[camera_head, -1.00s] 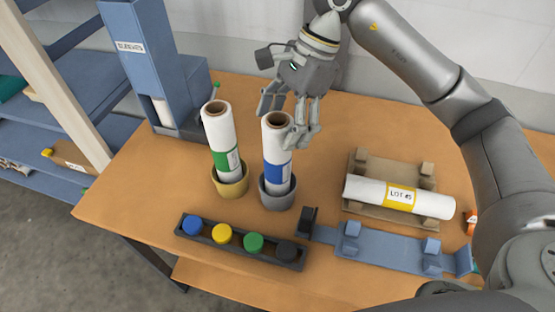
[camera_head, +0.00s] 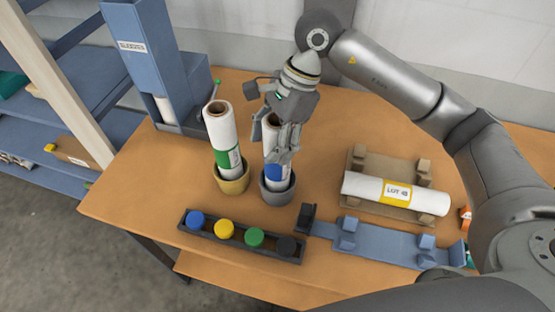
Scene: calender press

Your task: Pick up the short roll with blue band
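The white roll with a blue band (camera_head: 273,172) stands slightly tilted in a grey cup (camera_head: 277,194). My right gripper (camera_head: 272,146) is lowered over its upper part, with fingers on both sides of the roll. The gripper hides much of the roll's top, and whether the fingers press on it cannot be told. A white roll with a green band (camera_head: 227,160) leans in a yellow cup (camera_head: 232,184) just to the left. My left gripper is not in view.
A white roll with a yellow band (camera_head: 397,192) lies on a brown cradle (camera_head: 376,161) at the right. A blue cradle plate (camera_head: 385,244) and a dark tray (camera_head: 240,244) with coloured caps are in front. A blue dispenser (camera_head: 150,60) stands at the back left.

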